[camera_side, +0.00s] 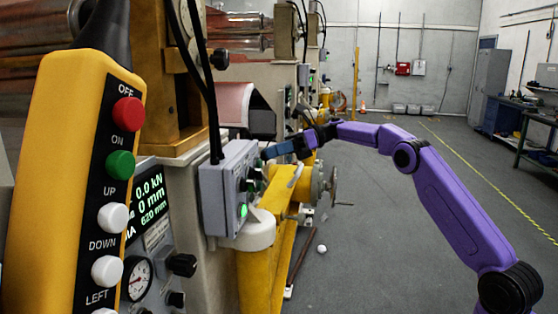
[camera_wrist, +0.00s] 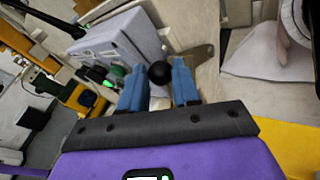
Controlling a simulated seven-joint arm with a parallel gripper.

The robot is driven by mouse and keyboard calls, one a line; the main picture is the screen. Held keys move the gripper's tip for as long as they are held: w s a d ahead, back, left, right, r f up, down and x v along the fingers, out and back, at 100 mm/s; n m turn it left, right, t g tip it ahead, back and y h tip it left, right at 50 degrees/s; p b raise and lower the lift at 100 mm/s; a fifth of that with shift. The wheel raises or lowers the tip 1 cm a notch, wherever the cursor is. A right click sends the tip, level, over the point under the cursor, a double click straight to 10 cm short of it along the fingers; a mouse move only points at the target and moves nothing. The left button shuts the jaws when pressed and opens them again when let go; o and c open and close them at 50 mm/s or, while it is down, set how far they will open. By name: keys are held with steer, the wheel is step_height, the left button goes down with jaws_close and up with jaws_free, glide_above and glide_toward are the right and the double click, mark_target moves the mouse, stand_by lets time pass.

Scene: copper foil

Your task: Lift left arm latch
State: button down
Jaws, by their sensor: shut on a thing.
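My gripper (camera_wrist: 158,76) has its two blue fingers on either side of a black ball knob (camera_wrist: 158,72) in the wrist view, shut on it. The knob sits near a flat metallic plate (camera_wrist: 200,52), probably part of the latch; how they join is hidden. In the side view my gripper (camera_side: 270,151) reaches in from the right, close to the right side of the grey control box (camera_side: 213,188). There the knob is hidden or too small to make out. The control box also shows in the wrist view (camera_wrist: 125,42), left of the fingers.
A yellow machine arm (camera_side: 258,265) stands below the control box, with a handwheel (camera_side: 333,184) to its right. A large yellow pendant (camera_side: 65,150) fills the left foreground. Several knobs and a green-lit button (camera_wrist: 109,84) lie close left of the fingers. The floor at right is open.

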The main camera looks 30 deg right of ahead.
steer(key=shift+w+a+r, duration=0.3)
steer(key=shift+a+r, duration=0.1)
steer(key=shift+r, duration=0.25)
steer(key=shift+w+a+r, duration=0.3)
steer(key=shift+a+r, duration=0.1)
steer(key=shift+r, duration=0.25)
steer(key=shift+a+r, duration=0.1)
steer(key=c, duration=0.8)
jaws_free()
steer(key=shift+w, duration=0.1)
steer(key=shift+d+f, duration=0.2)
steer(key=shift+f, duration=0.05)
